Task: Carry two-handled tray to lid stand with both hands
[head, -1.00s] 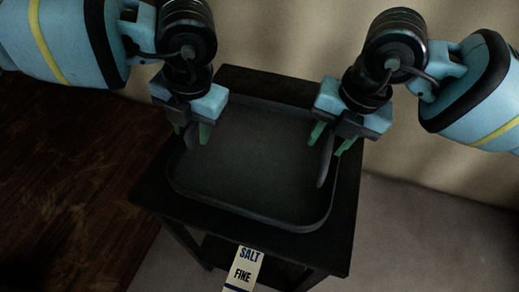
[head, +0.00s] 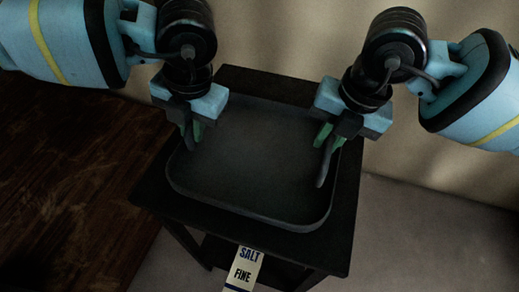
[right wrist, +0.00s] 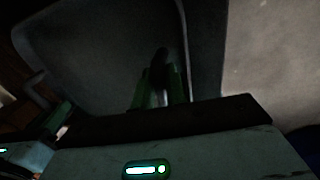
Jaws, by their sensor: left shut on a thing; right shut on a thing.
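The dark grey two-handled tray (head: 255,165) rests on a small black stand (head: 345,215) with a raised back edge. The tray is empty. My left gripper (head: 193,135) is shut on the tray's left handle (head: 188,140). My right gripper (head: 327,140) is shut on the tray's right handle (head: 322,172). In the right wrist view the green fingers (right wrist: 161,88) close around that handle, beside the tray's wall (right wrist: 100,60). I cannot tell from these views whether this black stand is the lid stand.
A dark wooden surface (head: 60,190) lies to the left. A pale wall (head: 430,180) is behind, and grey floor (head: 420,240) is clear to the right.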

